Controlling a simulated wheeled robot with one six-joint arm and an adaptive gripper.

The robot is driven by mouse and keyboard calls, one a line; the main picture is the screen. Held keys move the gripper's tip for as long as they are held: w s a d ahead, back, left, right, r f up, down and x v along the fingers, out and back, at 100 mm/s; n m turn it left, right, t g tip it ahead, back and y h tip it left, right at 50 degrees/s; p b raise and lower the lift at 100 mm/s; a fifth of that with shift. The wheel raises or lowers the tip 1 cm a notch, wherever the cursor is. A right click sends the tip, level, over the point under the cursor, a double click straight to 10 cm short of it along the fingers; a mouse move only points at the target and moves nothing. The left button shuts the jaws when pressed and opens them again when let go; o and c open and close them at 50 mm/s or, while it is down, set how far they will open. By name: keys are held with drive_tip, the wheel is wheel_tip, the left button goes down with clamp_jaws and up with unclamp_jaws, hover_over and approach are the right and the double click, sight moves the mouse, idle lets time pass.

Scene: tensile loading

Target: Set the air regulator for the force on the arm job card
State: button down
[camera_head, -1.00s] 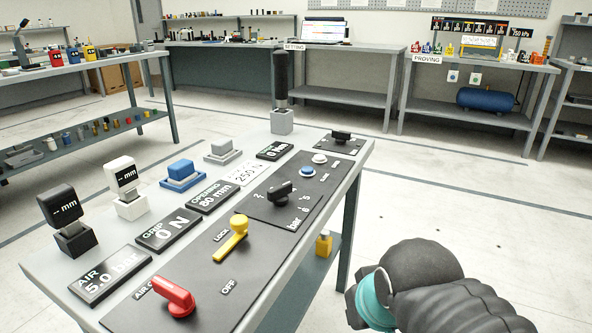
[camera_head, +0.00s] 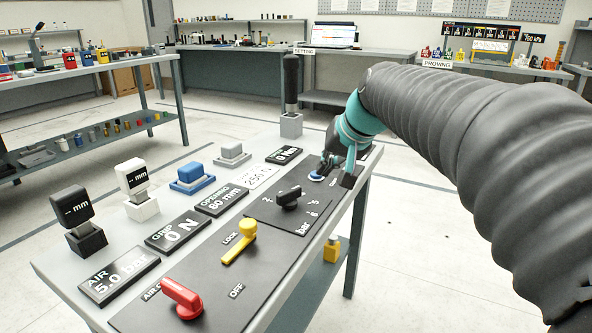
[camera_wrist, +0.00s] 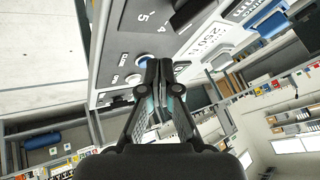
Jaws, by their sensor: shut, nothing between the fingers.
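The air regulator is a black knob (camera_head: 289,196) on a dark panel with a bar scale around it. The knob also shows at the top of the wrist view (camera_wrist: 186,12). The air display (camera_head: 118,275) reads 5.0 bar. Contact is unclear. In the head view my gripper (camera_head: 326,164) partly covers that button (camera_head: 315,177).
A yellow lever (camera_head: 240,243) and a red lever (camera_head: 181,298) stand on the near panel. The grip display (camera_head: 178,230) reads 0 N; the opening display (camera_head: 222,200) reads 80 mm. A tall black handle (camera_head: 291,85) rises at the bench's far end. Floor right of the bench is open.

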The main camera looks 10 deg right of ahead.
wheel_tip(320, 180, up, 3)
drive_tip(key=t+y, duration=0.1)
drive_tip(key=y, duration=0.1)
hover_over(316, 175)
drive_tip(key=shift+w+d+m, duration=0.35)
drive_tip(key=shift+m, duration=0.05)
drive_tip(key=shift+f, duration=0.1)
wheel_tip(316, 175, down, 9)
drive_tip(key=b, duration=0.5)
drive_tip(key=shift+b, duration=0.4)
idle(0.6)
drive_tip(key=shift+f+b, duration=0.25)
drive_tip(key=shift+b, duration=0.1)
drive_tip(key=shift+f+b, duration=0.4)
drive_tip(key=shift+f, duration=0.1)
idle(3.7)
